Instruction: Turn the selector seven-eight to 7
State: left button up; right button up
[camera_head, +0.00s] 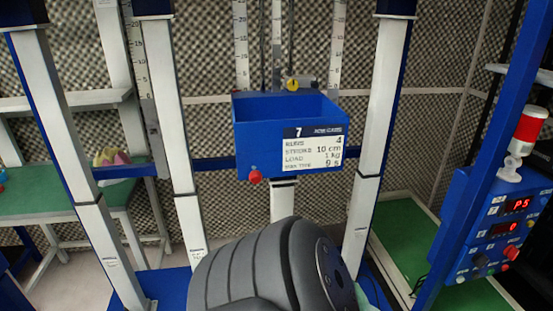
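A blue control panel (495,225) stands at the right edge, seen at a slant. It has two red displays; the upper display (518,205) seems to read P5 and the lower display (504,227) seems to read 0. Below them are a dark knob (480,260) and a red button (511,253). I cannot tell whether the dark knob is the selector seven-eight, nor read its setting. Neither of my grippers is in view. A large dark grey ribbed part, apparently mine, fills the bottom middle.
A blue open box (277,137) hangs in the middle between white posts, with a card (313,149) headed 7 and a red knob (255,177). A red-and-white beacon (523,137) tops the panel. A slanted blue post (485,160) stands left of it. Green-topped benches flank both sides.

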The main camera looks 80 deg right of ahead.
aim_at(479, 260)
jog(key=z, duration=4.2)
